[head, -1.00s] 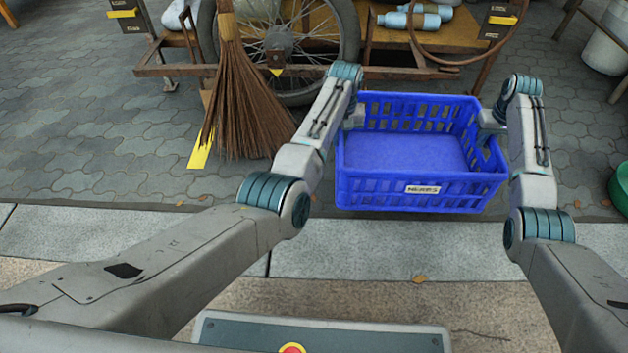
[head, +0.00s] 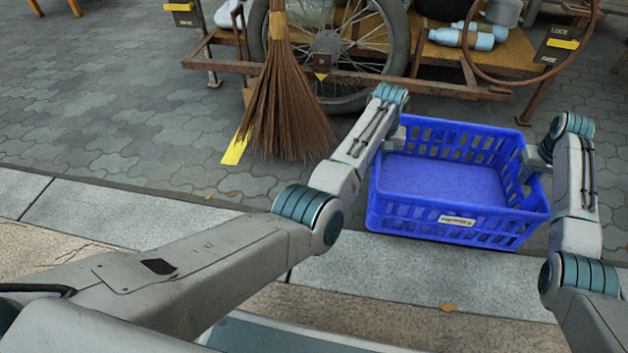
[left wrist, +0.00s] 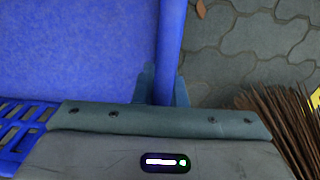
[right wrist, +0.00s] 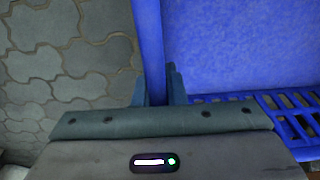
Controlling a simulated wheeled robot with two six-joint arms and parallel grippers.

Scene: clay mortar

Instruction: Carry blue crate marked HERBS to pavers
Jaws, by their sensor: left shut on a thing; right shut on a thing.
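The blue crate (head: 452,228) with a small white label on its near side is held between my two arms in the head view. It looks empty, and its bare blue floor shows in the left wrist view (left wrist: 75,50) and the right wrist view (right wrist: 245,45). My left gripper (left wrist: 162,85) is shut on the crate's left wall. My right gripper (right wrist: 155,85) is shut on its right wall; in the head view this gripper (head: 535,158) is at the crate's right end. The grey pavers (head: 130,120) spread beyond the pale kerb and under the cart.
A straw broom (head: 285,115) stands left of the crate, close to my left arm. Behind it is a wooden cart (head: 440,85) with a spoked wheel (head: 345,50) and blue bottles (head: 465,38). A yellow strip (head: 236,148) lies by the broom. Open paving is at the left.

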